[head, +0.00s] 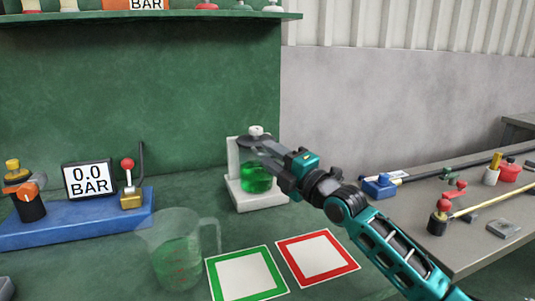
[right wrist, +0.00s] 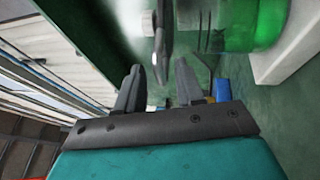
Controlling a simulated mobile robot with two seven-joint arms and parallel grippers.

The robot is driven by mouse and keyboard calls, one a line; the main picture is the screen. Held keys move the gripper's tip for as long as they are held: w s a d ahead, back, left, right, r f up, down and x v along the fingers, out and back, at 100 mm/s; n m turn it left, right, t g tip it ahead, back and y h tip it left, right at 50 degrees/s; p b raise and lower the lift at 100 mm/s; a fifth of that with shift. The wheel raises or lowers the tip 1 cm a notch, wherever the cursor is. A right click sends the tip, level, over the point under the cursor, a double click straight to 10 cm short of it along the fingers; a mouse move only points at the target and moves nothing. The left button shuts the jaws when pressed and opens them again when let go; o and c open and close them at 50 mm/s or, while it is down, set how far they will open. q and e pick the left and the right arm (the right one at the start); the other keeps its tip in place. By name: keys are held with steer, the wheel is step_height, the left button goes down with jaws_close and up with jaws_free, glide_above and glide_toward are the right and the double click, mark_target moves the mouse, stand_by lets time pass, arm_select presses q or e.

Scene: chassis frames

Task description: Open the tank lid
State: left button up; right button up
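The tank (head: 257,180), a clear vessel with green liquid, stands on a white stand (head: 262,200) against the green back panel. Its dark lid (head: 247,142) with a pale knob (head: 256,131) sits at its top. In the right wrist view the tank (right wrist: 243,25) appears sideways, with the lid (right wrist: 162,42) edge-on and the knob (right wrist: 148,22) beyond it. My right gripper (head: 262,148) is at the lid's near right side. Its fingers (right wrist: 159,68) are apart, with the lid's rim at the gap between the tips; contact is unclear. My left gripper is not in view.
A clear jug (head: 178,262) with green liquid stands front left, beside a green-framed mat (head: 246,274) and a red-framed mat (head: 317,257). A gauge reading 0.0 BAR (head: 89,178) and valves stand on a blue base (head: 75,229) at left. A grey bench (head: 470,240) with valves is at right.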

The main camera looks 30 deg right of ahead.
steer(key=shift+x, duration=0.8)
steer(key=shift+c, duration=0.5)
jaws_close()
steer(key=shift+r, duration=0.1)
